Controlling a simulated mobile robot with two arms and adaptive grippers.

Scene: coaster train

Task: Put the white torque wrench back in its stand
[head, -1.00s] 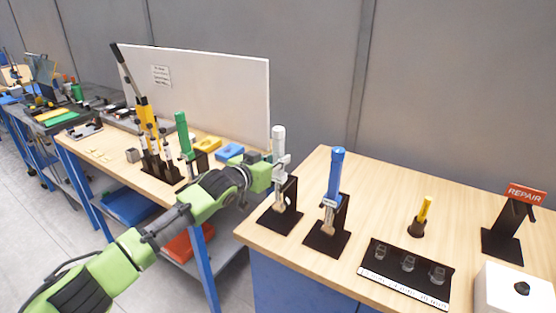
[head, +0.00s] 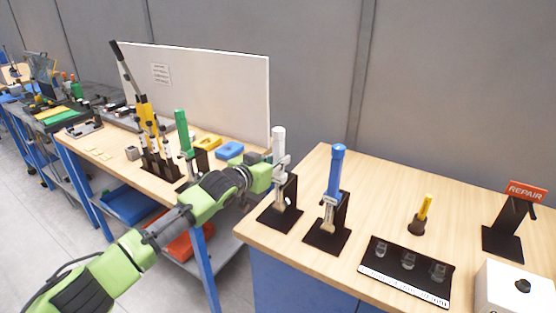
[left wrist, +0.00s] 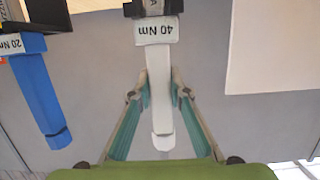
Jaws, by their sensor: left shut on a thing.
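The white torque wrench (head: 278,142) is upright at the left edge of the near workbench, in front of the upright of its black stand (head: 290,188). My left gripper (head: 281,163) is shut around its white handle, below the top end. In the left wrist view, the handle (left wrist: 159,95) lies between the two fingertips (left wrist: 161,88), and its "40 Nm" block is close to a black stand part (left wrist: 155,7). The head view does not show clearly whether the wrench is fully seated. My right gripper is not in view.
A blue torque wrench (head: 335,172), marked 20 Nm in the wrist view, stands in its own stand (head: 327,240) just to the right. A green-handled one (head: 184,134) is on the bench behind. A black tray (head: 400,262) and REPAIR sign (head: 526,191) are farther right.

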